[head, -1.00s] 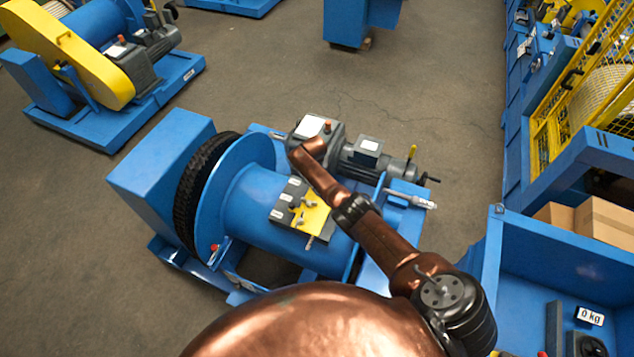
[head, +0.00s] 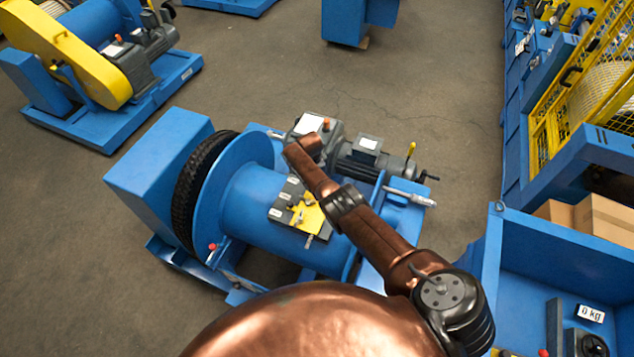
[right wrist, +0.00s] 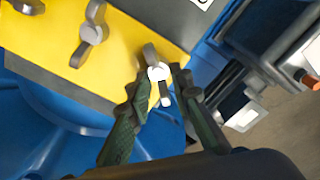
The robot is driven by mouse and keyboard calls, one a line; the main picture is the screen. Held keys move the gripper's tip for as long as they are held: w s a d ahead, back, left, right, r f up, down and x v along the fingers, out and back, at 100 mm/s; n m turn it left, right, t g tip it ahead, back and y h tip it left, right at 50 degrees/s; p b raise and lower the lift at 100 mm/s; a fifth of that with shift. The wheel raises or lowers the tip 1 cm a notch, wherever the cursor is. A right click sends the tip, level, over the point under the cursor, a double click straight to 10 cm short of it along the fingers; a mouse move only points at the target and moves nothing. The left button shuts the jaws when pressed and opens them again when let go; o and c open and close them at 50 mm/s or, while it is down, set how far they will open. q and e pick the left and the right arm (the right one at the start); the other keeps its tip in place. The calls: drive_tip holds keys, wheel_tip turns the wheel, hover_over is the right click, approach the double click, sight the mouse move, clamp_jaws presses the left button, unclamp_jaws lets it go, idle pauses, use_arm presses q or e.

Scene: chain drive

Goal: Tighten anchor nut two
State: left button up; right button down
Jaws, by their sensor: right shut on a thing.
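A yellow plate (head: 312,218) with grey edges lies on the blue drum (head: 250,195) of the middle winch. It carries small grey wing nuts and white labels. In the right wrist view, my right gripper (right wrist: 158,88) is shut on the wing nut (right wrist: 152,55) near the yellow plate's edge. Its dark green fingers sit on either side of it. Another wing nut (right wrist: 90,35) stands free to its left, and part of a further one (right wrist: 27,5) shows in the corner. I cannot read which nut is number two. In the head view my right arm hides the hand. My left gripper is out of view.
A grey motor and gearbox (head: 368,150) stands behind the plate. A black chain wheel (head: 190,185) is at the drum's left. A blue bench (head: 545,235) with cardboard boxes (head: 605,225) is at the right. Open floor lies behind the winch.

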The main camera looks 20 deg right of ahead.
drive_tip(key=m, duration=0.4)
drive_tip(key=shift+w+r+m+b, duration=0.1)
drive_tip(key=shift+r+m+b, duration=0.15)
drive_tip(key=shift+m+b, duration=0.15)
drive_tip(key=m+b, duration=0.1)
drive_tip(key=m, duration=0.3)
drive_tip(key=shift+m, duration=0.3)
drive_tip(key=c, duration=2.1)
unclamp_jaws()
drive_tip(key=shift+s, duration=0.2)
drive_tip(key=shift+a+f, duration=0.1)
